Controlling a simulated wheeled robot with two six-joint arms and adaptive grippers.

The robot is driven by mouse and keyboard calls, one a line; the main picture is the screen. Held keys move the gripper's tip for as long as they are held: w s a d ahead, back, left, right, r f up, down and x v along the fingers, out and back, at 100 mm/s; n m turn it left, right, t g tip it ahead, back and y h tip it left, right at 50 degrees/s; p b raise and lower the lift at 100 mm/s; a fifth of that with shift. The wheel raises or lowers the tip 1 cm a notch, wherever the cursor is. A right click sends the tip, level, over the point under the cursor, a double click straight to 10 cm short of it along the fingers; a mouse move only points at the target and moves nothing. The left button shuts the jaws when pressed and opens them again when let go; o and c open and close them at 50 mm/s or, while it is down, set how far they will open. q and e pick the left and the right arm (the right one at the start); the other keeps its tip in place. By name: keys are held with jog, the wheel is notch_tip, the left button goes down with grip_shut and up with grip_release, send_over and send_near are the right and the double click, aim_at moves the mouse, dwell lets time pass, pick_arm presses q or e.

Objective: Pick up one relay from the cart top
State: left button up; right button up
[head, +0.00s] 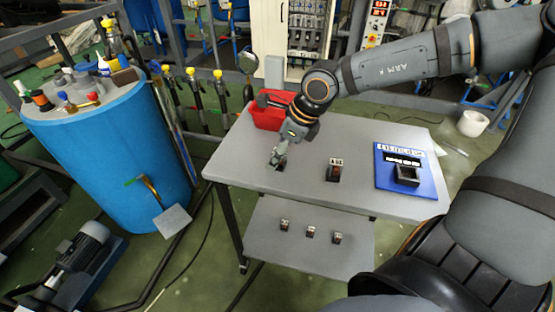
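The grey cart top (240,172) is in the middle of the head view. A small dark relay (333,174) with a white label stands on it near the front edge, right of my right gripper. My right arm comes in from the right, and its gripper (278,160) points down at the left part of the cart top. A small dark object, perhaps another relay, shows at the fingertips and is mostly hidden. I cannot tell whether the fingers are closed on it. My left gripper is not in view.
A red bin (267,117) stands at the back left of the cart. A blue board (425,183) with a dark socket lies at the right. Three labelled small relays (311,232) sit on the lower shelf (270,251). A blue tank (115,150) stands to the left.

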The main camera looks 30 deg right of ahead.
aim_at(274, 149)
jog(key=shift+s, duration=0.1)
jog(key=shift+c, duration=0.4)
grip_shut()
jog(key=shift+r, duration=0.1)
jog(key=shift+r, duration=0.3)
jog(key=r, duration=0.1)
jog(key=r+p, duration=0.1)
jog(key=r, duration=0.1)
jog(key=shift+w+d, duration=0.2)
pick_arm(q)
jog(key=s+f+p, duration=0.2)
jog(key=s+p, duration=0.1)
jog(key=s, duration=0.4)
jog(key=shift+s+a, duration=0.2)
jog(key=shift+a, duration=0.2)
pick_arm(e)
jog(key=w+d+r, duration=0.7)
jog(key=w+r, duration=0.2)
jog(key=w, duration=0.2)
jog(key=shift+w+d+r, duration=0.15)
jog(key=shift+d, duration=0.2)
